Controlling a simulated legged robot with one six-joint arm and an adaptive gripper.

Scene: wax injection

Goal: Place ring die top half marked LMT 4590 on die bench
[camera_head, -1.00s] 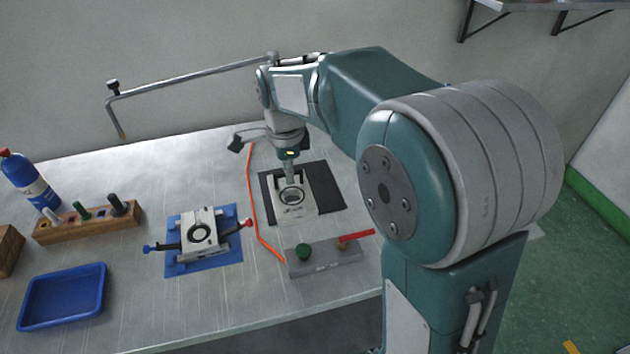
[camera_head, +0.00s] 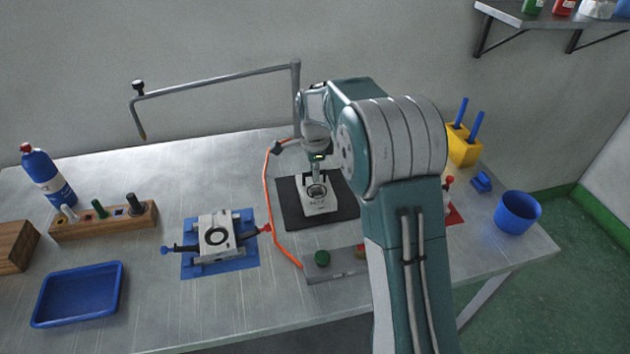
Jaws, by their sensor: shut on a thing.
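A pale metal die half (camera_head: 319,205) with a dark ring-shaped opening is at the black mat (camera_head: 345,208) on the bench. Its front marking is too small to read. My gripper (camera_head: 316,178) points down at its back edge and is shut on it. I cannot tell whether the die half rests on the mat or hangs just above it. Another pale die block (camera_head: 214,250) with a round opening sits on a blue mat (camera_head: 236,257) to the left, between a blue-handled and a red-handled clamp. The metal die bench (camera_head: 150,290) carries all of this.
An orange cord (camera_head: 267,205) runs left of the black mat. A wooden tool block (camera_head: 105,222), blue tray (camera_head: 80,295) and blue bottle (camera_head: 48,178) stand left. A blue cup (camera_head: 517,212) and yellow holder (camera_head: 463,147) stand right.

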